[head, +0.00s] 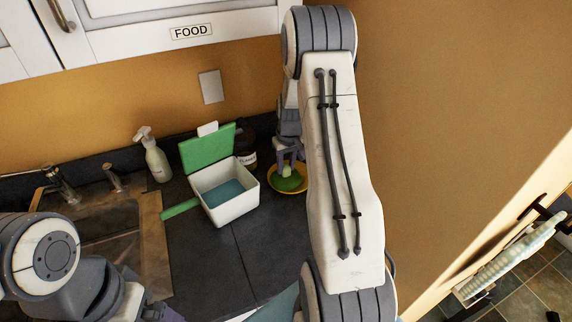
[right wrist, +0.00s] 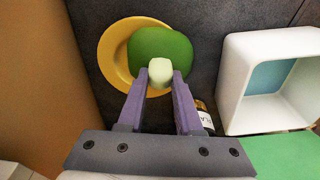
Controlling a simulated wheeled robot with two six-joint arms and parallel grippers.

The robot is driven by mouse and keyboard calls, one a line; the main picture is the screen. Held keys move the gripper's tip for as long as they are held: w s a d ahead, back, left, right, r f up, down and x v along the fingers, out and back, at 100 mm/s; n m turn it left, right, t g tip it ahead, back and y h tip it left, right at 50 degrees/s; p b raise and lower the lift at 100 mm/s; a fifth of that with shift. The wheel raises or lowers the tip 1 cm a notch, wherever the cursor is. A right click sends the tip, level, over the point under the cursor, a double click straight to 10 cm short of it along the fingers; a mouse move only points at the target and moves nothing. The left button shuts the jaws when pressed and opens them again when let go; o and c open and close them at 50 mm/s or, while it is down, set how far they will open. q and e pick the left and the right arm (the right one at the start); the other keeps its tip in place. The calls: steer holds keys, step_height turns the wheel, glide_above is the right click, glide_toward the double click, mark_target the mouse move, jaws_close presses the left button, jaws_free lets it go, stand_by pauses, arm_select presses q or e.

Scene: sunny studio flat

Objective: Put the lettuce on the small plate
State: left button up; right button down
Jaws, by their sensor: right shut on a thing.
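The lettuce is a green leaf with a pale stem (right wrist: 162,46); it also shows in the head view (head: 288,184). My right gripper (right wrist: 160,76) is shut on the pale stem and points down at the plate; its fingers also show in the head view (head: 288,168). The small yellow plate (right wrist: 109,52) lies on the dark counter, and its rim shows in the head view (head: 272,183). The lettuce overlaps the plate and covers much of it. I cannot tell whether it touches the plate. Only a bit of my left gripper (head: 165,313) shows at the bottom edge.
A white box (head: 238,208) with a green lid (head: 207,148) stands open left of the plate. A dark labelled jar (head: 245,143) is behind it. A wall (right wrist: 35,90) is close beside the plate.

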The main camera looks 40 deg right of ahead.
mark_target(288, 176)
steer(key=shift+f, duration=0.2)
steer(key=c, duration=0.6)
jaws_free()
steer(key=shift+r, duration=0.1)
steer(key=shift+r+p, duration=0.3)
steer(key=shift+r, duration=0.1)
steer(key=r, duration=0.4)
steer(key=s+r+b, duration=0.1)
steer(key=r, duration=0.3)
steer(key=r+b, duration=0.1)
steer(key=r, duration=0.3)
steer(key=shift+s+a+r, duration=0.15)
steer(key=shift+s+a, duration=0.15)
steer(key=shift+s, duration=0.05)
